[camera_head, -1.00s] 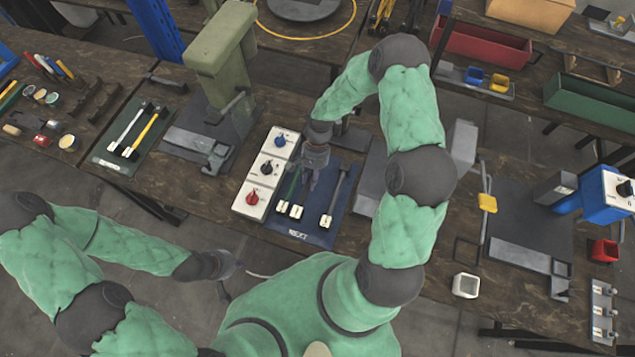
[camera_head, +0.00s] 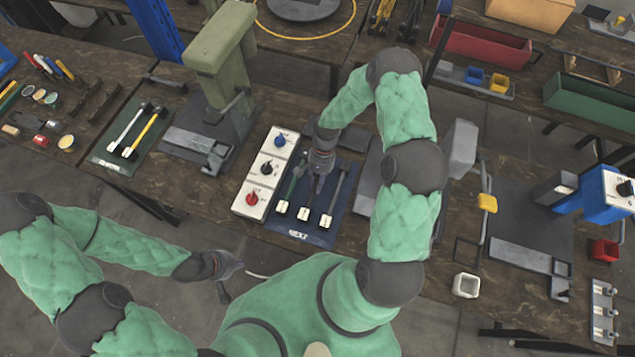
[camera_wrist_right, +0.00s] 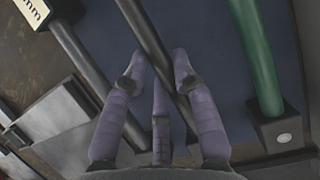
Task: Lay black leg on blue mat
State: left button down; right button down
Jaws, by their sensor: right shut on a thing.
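The blue mat (camera_head: 314,231) marked NEXT lies on the bench in the middle of the head view. My right gripper (camera_head: 319,182) is over it, shut on the black leg (camera_head: 304,212), between two other legs. In the right wrist view, the fingers (camera_wrist_right: 160,76) close around the dark rod (camera_wrist_right: 148,42). The leg's white end block is over the mat; I cannot tell whether it touches. A green leg (camera_head: 285,205) lies to its left and another dark leg (camera_head: 328,217) to its right. My left gripper (camera_head: 228,276) is open and empty, in front of the bench.
White boxes with blue, black and red knobs (camera_head: 265,168) line the mat's left side. A green press (camera_head: 220,70) stands further left.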

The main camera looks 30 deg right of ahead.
jog(key=c, duration=1)
grip_release()
jog(key=shift+r, duration=0.1)
jog(key=v, duration=1.2)
